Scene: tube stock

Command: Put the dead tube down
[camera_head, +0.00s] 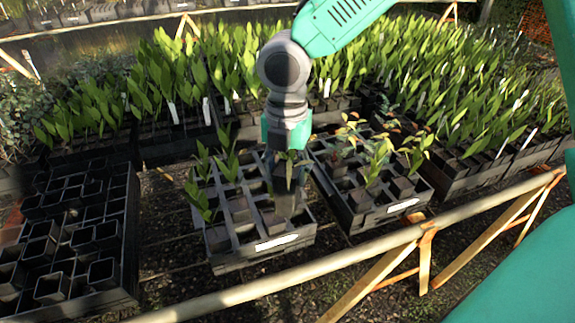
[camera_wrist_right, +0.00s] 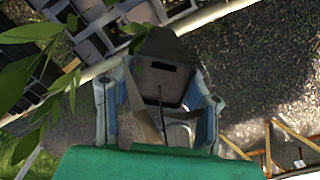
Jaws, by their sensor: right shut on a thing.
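My right gripper (camera_head: 283,165) points down over the middle black tray (camera_head: 230,262) in the head view. It is shut on a dark grey tube (camera_head: 287,203), which also shows between the two fingers in the wrist view (camera_wrist_right: 165,82). A dull brownish leaf (camera_wrist_right: 137,118) and a thin stem rise from the tube there. The tube looks roughly upright in the head view and appears held above the tray; its gap to the cells cannot be told exactly. My left gripper is not in view.
A black tray (camera_head: 133,215) of empty cells and tubes stands at the left. Another tray (camera_head: 425,208) with several reddish and green seedlings stands right of the middle one. A pale rail (camera_head: 365,245) runs along the front. Dense green plants (camera_head: 450,85) fill the back.

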